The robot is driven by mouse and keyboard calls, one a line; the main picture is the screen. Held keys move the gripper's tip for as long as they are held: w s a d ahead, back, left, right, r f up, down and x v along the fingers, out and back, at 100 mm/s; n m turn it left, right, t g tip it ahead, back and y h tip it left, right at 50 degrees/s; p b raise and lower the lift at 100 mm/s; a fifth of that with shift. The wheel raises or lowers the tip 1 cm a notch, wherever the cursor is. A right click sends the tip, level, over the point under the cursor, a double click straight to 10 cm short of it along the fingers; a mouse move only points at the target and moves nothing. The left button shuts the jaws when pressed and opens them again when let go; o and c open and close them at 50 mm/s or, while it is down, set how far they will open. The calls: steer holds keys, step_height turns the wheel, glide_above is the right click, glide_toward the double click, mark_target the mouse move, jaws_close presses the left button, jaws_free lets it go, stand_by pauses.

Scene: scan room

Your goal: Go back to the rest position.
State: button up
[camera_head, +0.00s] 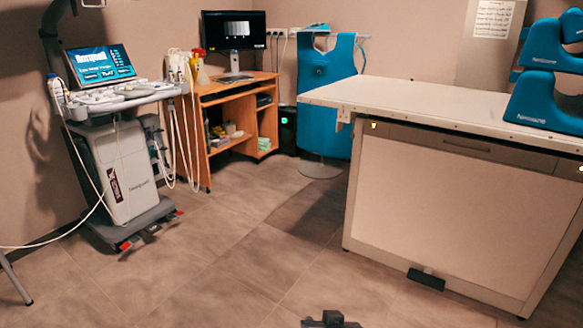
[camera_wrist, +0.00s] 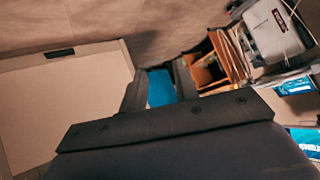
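My gripper (camera_wrist: 160,87) shows in the wrist view as two dark fingers standing apart beyond a dark crossbar. The gap between them is empty of any held thing; the blue apron (camera_wrist: 161,90) of the room shows through it. The wrist view is turned nearly upside down. In the head view only a small dark part of my arm's end shows at the bottom edge, and the rest is cut off.
A white-topped exam table (camera_head: 430,104) with blue cushions (camera_head: 545,95) stands at right. An ultrasound cart (camera_head: 120,170) stands at left with a cable trailing. A wooden desk (camera_head: 245,125) and a blue apron on a stand (camera_head: 328,95) are behind. The middle floor is clear.

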steer(key=shift+s+d+f+g, duration=0.25)
steer(key=shift+s+f, duration=0.2)
steer(key=shift+f, duration=0.05)
steer(key=shift+s+d+f+g, duration=0.25)
steer(key=shift+s+f, duration=0.15)
steer(key=shift+f, duration=0.05)
steer(key=shift+r, duration=0.1)
